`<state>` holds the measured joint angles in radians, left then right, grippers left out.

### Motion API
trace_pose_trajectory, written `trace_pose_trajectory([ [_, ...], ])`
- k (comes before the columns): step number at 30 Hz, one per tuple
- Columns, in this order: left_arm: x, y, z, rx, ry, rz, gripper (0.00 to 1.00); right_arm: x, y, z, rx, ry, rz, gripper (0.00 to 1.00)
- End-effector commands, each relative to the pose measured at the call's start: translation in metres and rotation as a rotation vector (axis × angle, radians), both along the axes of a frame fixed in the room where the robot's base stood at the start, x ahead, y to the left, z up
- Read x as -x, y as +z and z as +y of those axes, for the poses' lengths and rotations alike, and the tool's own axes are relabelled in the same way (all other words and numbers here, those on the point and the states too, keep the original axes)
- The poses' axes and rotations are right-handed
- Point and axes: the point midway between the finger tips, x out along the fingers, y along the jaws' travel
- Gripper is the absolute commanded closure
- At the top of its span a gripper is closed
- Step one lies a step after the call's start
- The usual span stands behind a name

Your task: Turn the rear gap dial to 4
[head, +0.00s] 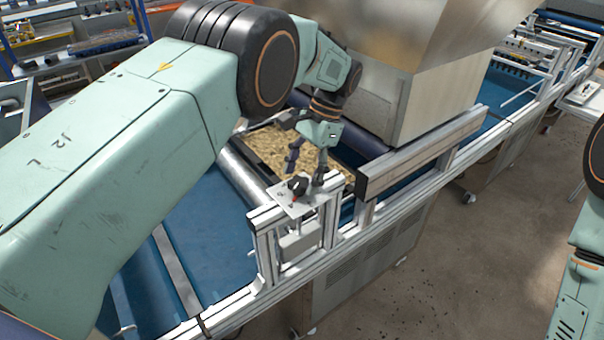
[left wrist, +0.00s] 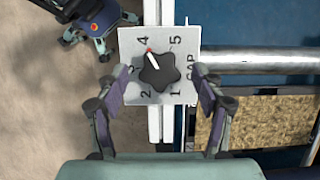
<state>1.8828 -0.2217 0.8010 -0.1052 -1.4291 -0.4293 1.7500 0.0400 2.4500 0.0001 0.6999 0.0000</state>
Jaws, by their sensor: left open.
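The gap dial is a black star-shaped knob (left wrist: 159,71) on a pale plate (left wrist: 128,45) marked 1 to 5 and GAP. Its white pointer with a red tip points up and left, close to the 4; the 3 is partly covered. In the head view the knob (head: 297,186) sits on its plate (head: 285,205) on the machine's side rail. My left gripper (left wrist: 162,76) is open, with one finger on each side of the plate and clear space between fingers and knob. It also shows in the head view (head: 306,167), just above the knob. My right gripper is out of view.
A tray of brown granular material (left wrist: 265,125) lies beside the dial, with a metal roller (left wrist: 260,60) close by. A metal hopper (head: 430,80) and a side rail (head: 420,158) stand to the right. Another small plate with a dark knob (head: 585,90) is at far right.

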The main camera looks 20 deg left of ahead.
Motion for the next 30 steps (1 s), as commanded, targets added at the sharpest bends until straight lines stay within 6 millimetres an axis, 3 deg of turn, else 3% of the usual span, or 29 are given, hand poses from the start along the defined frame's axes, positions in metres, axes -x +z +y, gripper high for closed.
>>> trace_pose_trajectory([
  [9,-0.015,0.044,-0.012,0.001,-0.002,-0.003,0.32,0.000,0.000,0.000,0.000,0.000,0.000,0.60],
  [15,-0.020,0.059,-0.016,0.001,-0.002,-0.003,0.32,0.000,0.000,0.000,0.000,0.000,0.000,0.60],
  [30,-0.022,0.067,-0.017,0.000,-0.001,0.000,0.32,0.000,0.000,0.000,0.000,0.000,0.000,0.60],
])
